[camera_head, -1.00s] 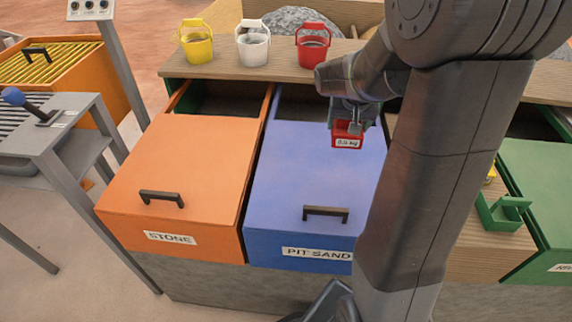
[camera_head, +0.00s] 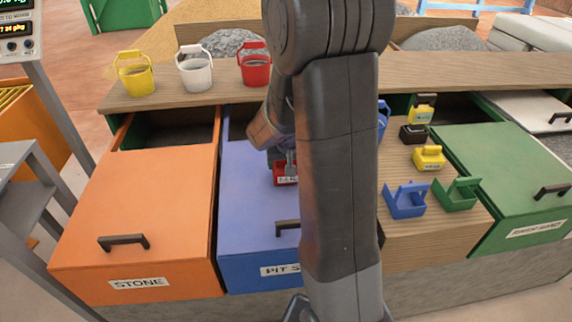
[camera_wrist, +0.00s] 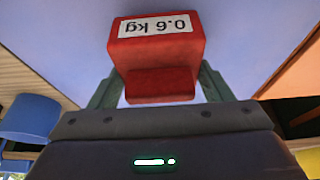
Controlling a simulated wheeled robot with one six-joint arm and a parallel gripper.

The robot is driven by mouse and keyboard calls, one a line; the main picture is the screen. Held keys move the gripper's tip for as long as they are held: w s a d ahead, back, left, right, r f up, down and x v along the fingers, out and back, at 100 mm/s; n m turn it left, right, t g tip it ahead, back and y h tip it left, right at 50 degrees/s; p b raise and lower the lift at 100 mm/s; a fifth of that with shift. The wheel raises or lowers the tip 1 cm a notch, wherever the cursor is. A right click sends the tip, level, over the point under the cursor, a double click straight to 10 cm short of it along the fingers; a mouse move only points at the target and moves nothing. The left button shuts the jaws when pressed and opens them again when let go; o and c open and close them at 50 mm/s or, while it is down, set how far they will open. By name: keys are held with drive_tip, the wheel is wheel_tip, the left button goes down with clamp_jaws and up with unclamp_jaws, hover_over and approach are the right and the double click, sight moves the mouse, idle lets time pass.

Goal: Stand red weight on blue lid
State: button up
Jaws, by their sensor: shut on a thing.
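The red weight (camera_wrist: 155,52), labelled "0.6 kg", is held between the two fingers of my gripper (camera_wrist: 158,90) in the wrist view. In the head view, the red weight (camera_head: 286,180) shows over the rear part of the blue lid (camera_head: 250,215), which is labelled "PIT SAND". My gripper (camera_head: 290,163) is shut on the weight from above, partly hidden by my arm. The weight looks upright. I cannot tell whether its base touches the lid. My arm covers the right part of the lid.
The orange lid (camera_head: 150,215) is on the left and the green lid (camera_head: 510,180) on the right. Yellow, white and red buckets (camera_head: 256,70) stand on the rear shelf.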

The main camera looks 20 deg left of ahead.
drive_tip(key=shift+f, duration=0.35)
drive_tip(key=shift+f, duration=0.1)
drive_tip(key=o, duration=1.4)
drive_tip(key=shift+f, duration=0.1)
drive_tip(key=shift+s+r, duration=0.1)
drive_tip(key=shift+r, duration=0.5)
drive_tip(key=p+v, duration=0.1)
drive_tip(key=v, duration=1)
drive_tip(key=shift+s+d, duration=0.1)
drive_tip(key=shift+d, duration=0.05)
